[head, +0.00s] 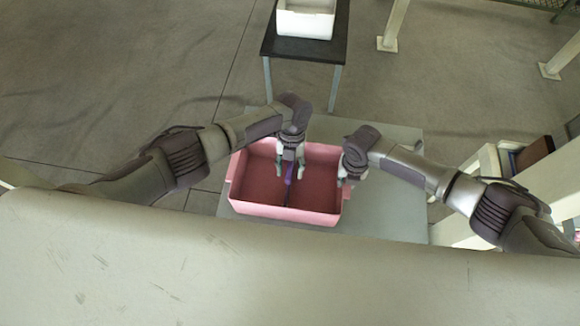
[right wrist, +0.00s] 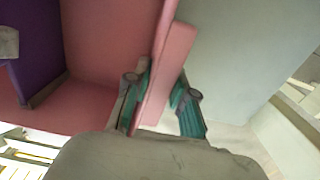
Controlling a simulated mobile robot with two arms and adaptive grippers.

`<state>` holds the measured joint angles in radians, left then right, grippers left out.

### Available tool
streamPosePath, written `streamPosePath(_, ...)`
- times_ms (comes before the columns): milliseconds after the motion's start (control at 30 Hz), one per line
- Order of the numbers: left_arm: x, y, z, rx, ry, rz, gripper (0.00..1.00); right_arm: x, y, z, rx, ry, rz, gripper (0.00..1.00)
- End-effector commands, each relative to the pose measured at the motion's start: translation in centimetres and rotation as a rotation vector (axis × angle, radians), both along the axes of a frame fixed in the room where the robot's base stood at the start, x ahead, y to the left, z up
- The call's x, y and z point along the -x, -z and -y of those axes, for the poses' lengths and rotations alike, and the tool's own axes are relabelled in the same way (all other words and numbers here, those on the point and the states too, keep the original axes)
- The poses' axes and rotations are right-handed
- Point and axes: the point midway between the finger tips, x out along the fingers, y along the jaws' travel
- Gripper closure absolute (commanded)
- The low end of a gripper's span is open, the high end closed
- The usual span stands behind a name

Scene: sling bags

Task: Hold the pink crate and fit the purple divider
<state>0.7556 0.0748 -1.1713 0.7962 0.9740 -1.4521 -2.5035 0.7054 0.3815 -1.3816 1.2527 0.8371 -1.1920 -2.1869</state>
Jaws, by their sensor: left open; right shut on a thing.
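The pink crate (head: 245,190) stands open on the grey table. The purple divider (head: 288,191) is inside it near the middle, running front to back, mostly hidden under my left gripper. My left gripper (head: 290,178) is open over the divider, with a finger to either side. The right wrist view shows the divider (right wrist: 38,50) as an upright panel low in the crate; whether it is fully seated is hidden.
The grey table (head: 385,215) has free room right of the crate. A dark table (head: 335,48) with a white bin (head: 305,22) stands behind. A shelf with boxes (head: 530,152) is at the right. A pale surface (head: 200,260) fills the foreground.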

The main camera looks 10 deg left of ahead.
Motion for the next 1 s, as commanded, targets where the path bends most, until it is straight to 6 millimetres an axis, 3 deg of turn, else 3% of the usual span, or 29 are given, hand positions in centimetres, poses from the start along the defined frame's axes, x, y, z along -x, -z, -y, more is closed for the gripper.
streamPosePath(233,-0.7,-1.9,0.0,0.003,0.001,0.003,0.51,0.0,0.0,0.1,0.002,0.0,0.0,1.0)
streamPosePath(500,-2.5,-7.4,0.0,0.002,-0.001,0.004,0.51,0.0,0.0,0.1,0.002,0.0,0.0,1.0)
streamPosePath(700,-3.4,-10.3,0.0,0.0,0.0,0.002,0.51,0.0,0.0,0.1,0.002,0.0,0.0,1.0)
streamPosePath(1000,-3.7,-11.4,0.0,0.0,0.0,0.0,0.51,0.0,0.0,0.1,0.002,0.0,0.0,1.0)
